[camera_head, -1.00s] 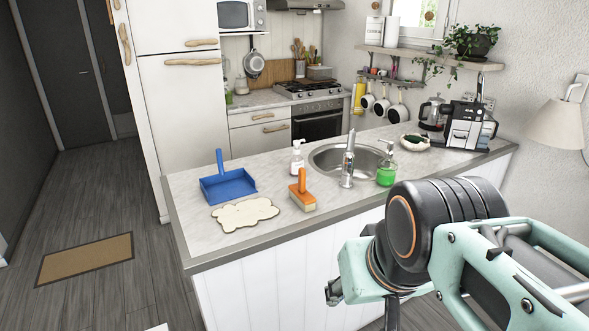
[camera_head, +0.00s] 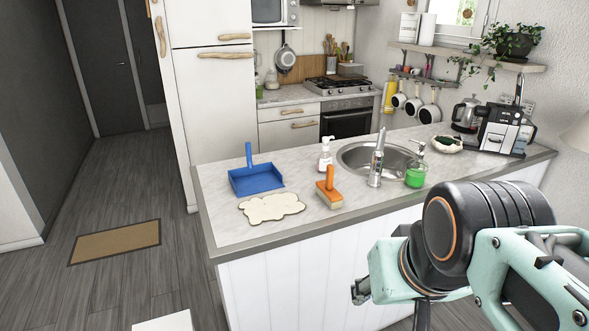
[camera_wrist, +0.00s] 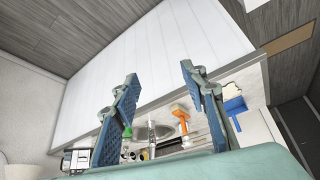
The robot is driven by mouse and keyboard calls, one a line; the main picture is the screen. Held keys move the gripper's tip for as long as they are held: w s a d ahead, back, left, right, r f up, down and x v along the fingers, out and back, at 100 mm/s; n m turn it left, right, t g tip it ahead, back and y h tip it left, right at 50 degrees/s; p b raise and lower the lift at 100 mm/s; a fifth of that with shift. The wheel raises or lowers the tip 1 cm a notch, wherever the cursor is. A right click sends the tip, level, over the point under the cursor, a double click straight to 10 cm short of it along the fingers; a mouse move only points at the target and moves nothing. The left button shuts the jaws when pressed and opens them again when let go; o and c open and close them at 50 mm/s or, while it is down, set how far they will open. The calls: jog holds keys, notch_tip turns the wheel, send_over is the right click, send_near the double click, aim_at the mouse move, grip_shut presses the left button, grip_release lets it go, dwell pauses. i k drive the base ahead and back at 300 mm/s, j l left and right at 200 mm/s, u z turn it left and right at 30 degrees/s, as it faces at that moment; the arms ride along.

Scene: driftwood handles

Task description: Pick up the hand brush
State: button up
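The hand brush (camera_head: 328,188) has an upright orange handle and a pale bristle block. It stands on the counter (camera_head: 222,221) near its front edge, left of the sink. It also shows small in the wrist view (camera_wrist: 180,115), between the finger pads and beyond them. My gripper (camera_wrist: 160,95) is open and empty, its two blue-padded fingers wide apart. In the head view only a dark part of the gripper (camera_head: 361,291) shows, in front of the counter's white side and apart from the brush; the rest is hidden by my arm.
A blue dustpan (camera_head: 256,179) and a cream mat (camera_head: 271,208) lie left of the brush. A white pump bottle (camera_head: 325,157) stands behind it. The tap (camera_head: 376,165), sink (camera_head: 357,158) and green soap bottle (camera_head: 415,174) are to its right. The floor left of the counter is mostly clear.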

aim_at(325, 190)
jog(key=i, duration=0.45)
jog(key=i+l+u, duration=0.1)
jog(key=i, duration=0.3)
